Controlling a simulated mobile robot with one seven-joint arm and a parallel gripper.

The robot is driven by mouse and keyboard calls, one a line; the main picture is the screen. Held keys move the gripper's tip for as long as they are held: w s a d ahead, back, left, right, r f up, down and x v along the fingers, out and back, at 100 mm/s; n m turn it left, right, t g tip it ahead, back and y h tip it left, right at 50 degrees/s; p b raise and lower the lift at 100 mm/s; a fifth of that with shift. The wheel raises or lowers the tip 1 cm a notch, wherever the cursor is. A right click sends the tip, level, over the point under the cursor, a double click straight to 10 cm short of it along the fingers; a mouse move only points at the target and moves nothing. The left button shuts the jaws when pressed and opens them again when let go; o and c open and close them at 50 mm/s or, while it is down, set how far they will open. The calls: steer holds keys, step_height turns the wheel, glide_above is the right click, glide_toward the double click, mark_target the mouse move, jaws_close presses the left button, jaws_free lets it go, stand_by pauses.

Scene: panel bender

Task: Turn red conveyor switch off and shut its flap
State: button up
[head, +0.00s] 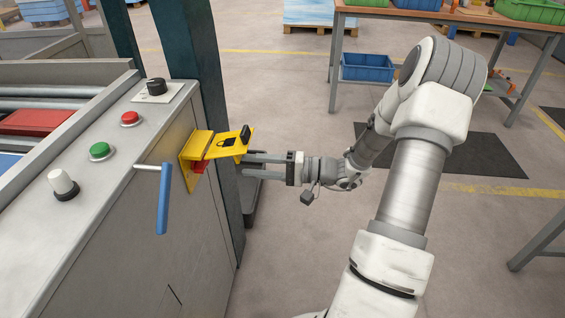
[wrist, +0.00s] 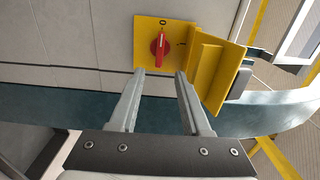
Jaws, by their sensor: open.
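The red switch (wrist: 158,48) sits on a yellow plate (wrist: 146,30) on the side of the grey machine. In the wrist view its handle lines up with the O mark, and the I mark is to its right. In the head view the switch (head: 199,168) is partly hidden under the yellow flap (head: 228,150). The flap is open and sticks out from the machine; in the wrist view the flap (wrist: 207,65) stands right of the switch. My gripper (head: 245,166) is open and empty, pointing at the plate. Its fingertips (wrist: 160,73) are short of the switch, beside the flap's underside.
A blue lever handle (head: 163,198) sticks out of the machine's side, left of the flap. A dark post (head: 205,70) rises behind the flap. Red (head: 130,118) and green (head: 100,151) buttons sit on the machine's top. The floor around my arm is free.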

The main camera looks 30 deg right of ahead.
steer(key=p+v, duration=0.1)
steer(key=v, duration=0.7)
